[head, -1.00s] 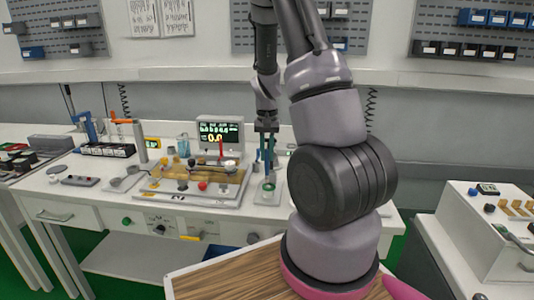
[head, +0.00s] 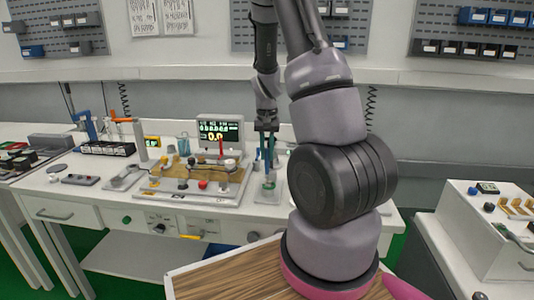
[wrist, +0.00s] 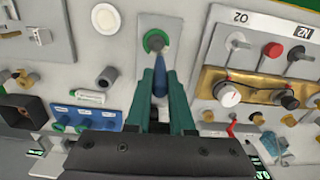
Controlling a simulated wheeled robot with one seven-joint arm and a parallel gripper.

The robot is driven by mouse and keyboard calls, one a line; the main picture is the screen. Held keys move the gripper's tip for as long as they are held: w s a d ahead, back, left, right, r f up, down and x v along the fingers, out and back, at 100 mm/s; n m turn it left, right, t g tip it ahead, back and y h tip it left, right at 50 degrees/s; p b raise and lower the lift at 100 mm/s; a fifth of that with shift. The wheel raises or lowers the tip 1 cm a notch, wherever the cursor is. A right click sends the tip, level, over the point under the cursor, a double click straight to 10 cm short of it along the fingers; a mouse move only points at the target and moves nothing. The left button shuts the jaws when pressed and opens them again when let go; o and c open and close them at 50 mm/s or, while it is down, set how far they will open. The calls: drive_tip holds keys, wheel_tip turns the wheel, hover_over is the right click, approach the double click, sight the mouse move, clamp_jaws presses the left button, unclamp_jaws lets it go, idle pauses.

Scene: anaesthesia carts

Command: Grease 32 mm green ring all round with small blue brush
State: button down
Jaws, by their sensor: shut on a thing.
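The green ring (wrist: 147,38) sits on a small pale plate (wrist: 178,23) at the top middle of the wrist view. It has a grey centre and looks small in the head view (head: 268,186). My gripper (wrist: 160,88), with dark green fingers, is shut on the small blue brush (wrist: 160,72). I cannot tell whether the tip touches. In the head view my gripper (head: 266,150) is above the plate. The brush handle is hidden by my gripper.
A panel with knobs and a brass-coloured strip (wrist: 252,88) stands right of the plate in the wrist view. A screen (head: 219,132) stands behind the panel.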

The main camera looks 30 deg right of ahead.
drive_tip(key=shift+r, duration=3.5)
